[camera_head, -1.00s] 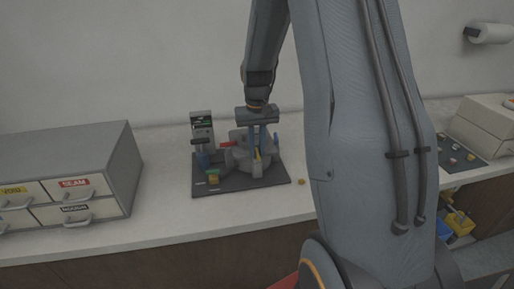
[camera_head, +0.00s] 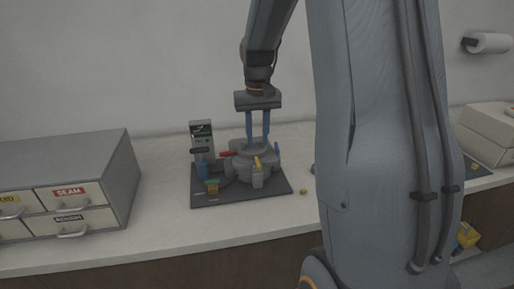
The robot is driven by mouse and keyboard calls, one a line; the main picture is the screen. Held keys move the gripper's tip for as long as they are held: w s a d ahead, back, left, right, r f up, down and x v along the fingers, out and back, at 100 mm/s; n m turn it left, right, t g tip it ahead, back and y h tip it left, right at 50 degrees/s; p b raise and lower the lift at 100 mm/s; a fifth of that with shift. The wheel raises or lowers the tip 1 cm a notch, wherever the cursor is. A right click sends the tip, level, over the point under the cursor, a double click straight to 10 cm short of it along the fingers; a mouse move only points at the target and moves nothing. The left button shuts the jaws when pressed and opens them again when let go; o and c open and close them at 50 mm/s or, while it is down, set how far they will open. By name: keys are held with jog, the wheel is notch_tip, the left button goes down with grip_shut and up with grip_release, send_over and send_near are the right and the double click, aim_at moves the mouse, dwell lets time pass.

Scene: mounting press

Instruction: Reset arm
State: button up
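My gripper (camera_head: 257,140) hangs from my arm over the back of the mounting press (camera_head: 255,162). Its two blue fingers point down with a gap between them. Their tips are at or just behind the top of the press, and I cannot tell if they touch it. The press is a grey round body with a red lever (camera_head: 228,154), a yellow lever (camera_head: 257,162) and a blue part. It stands on a dark base plate (camera_head: 240,199) with a small upright panel (camera_head: 202,137) at the back left. I see nothing held between the fingers.
A grey drawer cabinet (camera_head: 85,165) with labelled drawers stands at the left of the counter (camera_head: 170,228). Pale boxes (camera_head: 486,135) stand at the far right. My arm hides the counter's right middle.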

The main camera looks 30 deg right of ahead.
jog(key=shift+r, duration=0.15)
dwell(0.3)
jog(key=s+a+f+n+b, duration=0.1)
jog(key=s+a+f, duration=0.2)
jog(key=s+a, duration=0.4)
jog(key=s+a+f+n+t+b, duration=0.1)
jog(key=s+a+f+n, duration=0.1)
jog(key=s+a+f, duration=0.2)
jog(key=s+a, duration=0.3)
jog(key=s, duration=0.3)
jog(key=shift+a+f, duration=0.2)
jog(key=shift+a, duration=0.05)
